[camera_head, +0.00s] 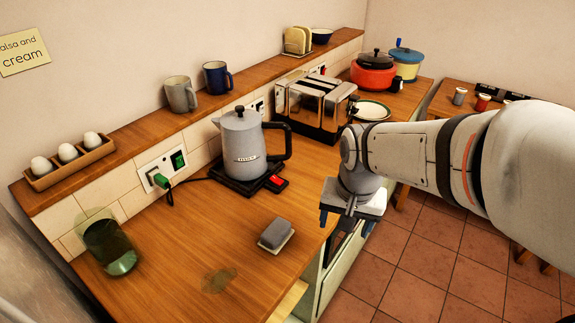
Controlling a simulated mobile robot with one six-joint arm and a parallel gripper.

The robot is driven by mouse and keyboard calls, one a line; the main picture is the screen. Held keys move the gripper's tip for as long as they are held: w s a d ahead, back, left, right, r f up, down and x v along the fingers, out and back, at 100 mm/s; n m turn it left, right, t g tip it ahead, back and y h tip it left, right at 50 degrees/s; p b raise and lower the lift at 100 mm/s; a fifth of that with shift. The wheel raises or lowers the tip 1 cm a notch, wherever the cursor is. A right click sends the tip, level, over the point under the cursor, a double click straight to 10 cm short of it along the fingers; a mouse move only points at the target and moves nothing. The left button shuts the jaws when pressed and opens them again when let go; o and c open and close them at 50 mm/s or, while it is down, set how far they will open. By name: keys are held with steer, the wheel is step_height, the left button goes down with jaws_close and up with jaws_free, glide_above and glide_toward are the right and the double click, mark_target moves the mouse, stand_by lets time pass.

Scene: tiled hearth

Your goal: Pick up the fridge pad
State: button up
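I cannot tell for certain which thing is the fridge pad. A small grey block with a pale base (276,234) lies on the wooden counter near its front edge. A yellow paper note (24,51) with "alsa and cream" readable on it is on the wall at upper left, cut off by the picture edge. My gripper (346,222) points down at the counter's front edge, to the right of the grey block and apart from it. Its two fingers stand apart with nothing seen between them.
A grey kettle (241,146) stands on a dark base behind the block. A green-tinted glass (112,247) is at left, and a toaster (314,105) is farther back. A dark stain (219,280) marks the counter. Mugs and eggs line the shelf (130,137).

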steer(key=w+a+m+g+p, duration=0.1)
steer(key=w+a+p, duration=0.1)
steer(key=w+a, duration=0.35)
steer(key=m+p, duration=0.1)
steer(key=m, duration=0.1)
glide_above(276, 229)
steer(key=shift+g, duration=0.3)
step_height(276, 229, down, 4)
steer(key=shift+w+d, duration=0.15)
steer(key=shift+f, duration=0.35)
steer(key=f+p, duration=0.1)
steer(key=f, duration=0.6)
steer(key=shift+s+f+p, duration=0.1)
steer(key=shift+s+p, duration=0.1)
steer(key=shift+p, duration=0.1)
steer(key=c, duration=0.8)
steer(key=shift+c, duration=0.2)
